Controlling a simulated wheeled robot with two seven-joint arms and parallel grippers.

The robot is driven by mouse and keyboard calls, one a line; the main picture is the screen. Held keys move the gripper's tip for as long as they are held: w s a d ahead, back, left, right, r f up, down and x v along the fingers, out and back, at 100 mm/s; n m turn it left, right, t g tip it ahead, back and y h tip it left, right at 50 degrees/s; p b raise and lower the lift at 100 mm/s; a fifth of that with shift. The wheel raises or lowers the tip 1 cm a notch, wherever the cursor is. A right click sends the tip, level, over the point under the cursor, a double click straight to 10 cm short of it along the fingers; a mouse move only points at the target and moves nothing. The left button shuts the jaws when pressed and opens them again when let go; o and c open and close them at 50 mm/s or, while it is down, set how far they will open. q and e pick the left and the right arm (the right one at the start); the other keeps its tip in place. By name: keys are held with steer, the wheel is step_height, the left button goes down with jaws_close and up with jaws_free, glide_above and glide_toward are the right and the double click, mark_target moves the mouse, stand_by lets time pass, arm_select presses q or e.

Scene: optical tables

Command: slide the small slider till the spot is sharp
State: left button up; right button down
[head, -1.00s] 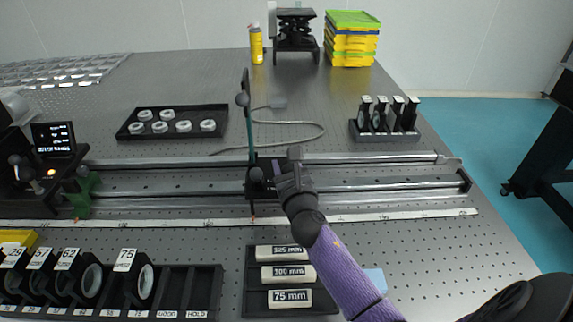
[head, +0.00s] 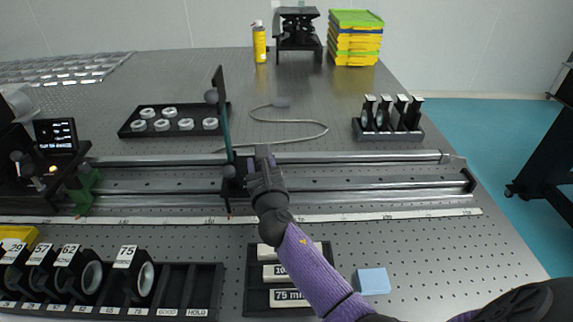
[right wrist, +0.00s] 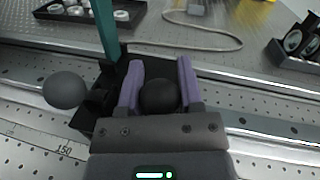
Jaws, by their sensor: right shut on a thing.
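The small slider (head: 234,187) is a dark carriage on the rail (head: 360,187), carrying an upright thin dark plate (head: 222,110) with a greenish edge. My right gripper (head: 255,165) is at the slider's right side. In the right wrist view the purple fingers of my right gripper (right wrist: 160,85) are shut around a round black knob (right wrist: 159,97) of the slider (right wrist: 95,105). A grey ball knob (right wrist: 66,89) sticks out at the slider's left. The face of the plate is edge-on, so no spot shows. My left gripper is not in view.
A small display (head: 56,136) and a green holder (head: 84,189) stand at the rail's left end. A scale strip (head: 350,217) runs along the front. A lens rack (head: 180,290) and labelled blocks (head: 290,296) lie nearer. The rail right of my gripper is clear.

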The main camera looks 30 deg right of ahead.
mark_target(236, 182)
steer(key=w+a, duration=0.2)
steer(key=a, duration=0.1)
steer(key=w+a+b, duration=0.1)
steer(key=shift+a+f, duration=0.15)
steer(key=shift+a, duration=0.45)
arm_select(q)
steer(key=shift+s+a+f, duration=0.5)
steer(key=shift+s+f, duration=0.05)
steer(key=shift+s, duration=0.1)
arm_select(e)
steer(key=shift+c, duration=1.3)
jaws_free()
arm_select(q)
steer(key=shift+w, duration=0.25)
